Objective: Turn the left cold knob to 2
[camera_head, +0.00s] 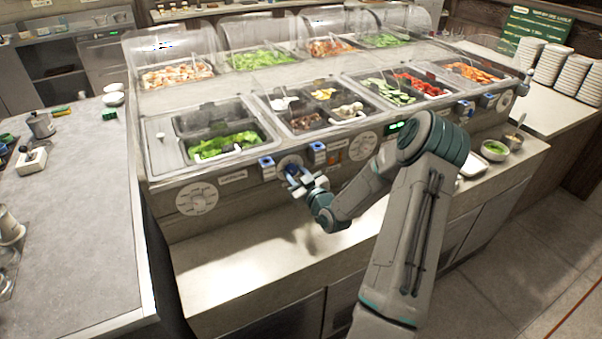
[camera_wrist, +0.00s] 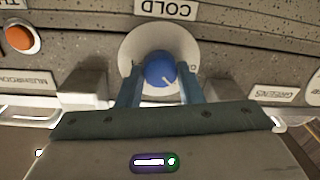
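The blue knob (camera_wrist: 160,70) sits in the middle of a round white dial (camera_wrist: 130,48) in the wrist view, near a COLD label (camera_wrist: 166,9). A short white mark on the knob points down and right; the dial's numbers are not readable. My gripper (camera_wrist: 160,88) has a blue-grey finger on either side of the knob, very close to it. I cannot tell whether the fingers touch it. In the head view my gripper (camera_head: 300,184) is at the counter's front panel, over the left cold dial, and hides most of it.
Another white dial (camera_head: 197,198) lies further left on the panel, and one (camera_head: 362,146) to the right. Food pans with lettuce (camera_head: 225,143) stand above. A ledge (camera_head: 235,265) runs below the panel.

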